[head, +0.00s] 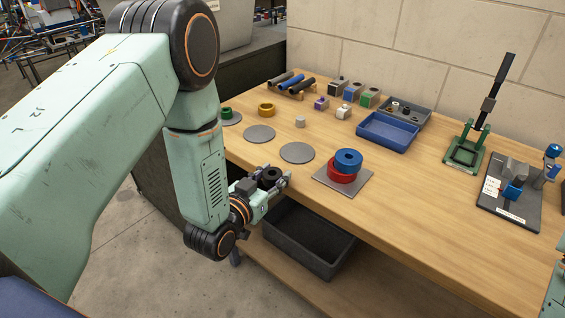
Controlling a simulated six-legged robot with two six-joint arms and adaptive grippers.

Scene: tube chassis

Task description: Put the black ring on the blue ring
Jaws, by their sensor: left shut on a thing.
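The blue ring (348,161) lies on top of a red ring (341,174), stacked on a square grey plate (357,191) on the wooden bench. My left gripper (274,180) is shut on the black ring (269,175) near the bench's front edge, to the left of the stack and apart from it. The lower part of the black ring is hidden by the fingers. Only a small part of my right arm shows at the lower right edge; its gripper is out of view.
Grey discs (297,152) lie left of the stack; a yellow ring (266,109) and a green ring (226,113) are farther left. A blue tray (387,132) stands behind. A green press (467,150) stands right. A dark bin (308,240) is below the bench edge.

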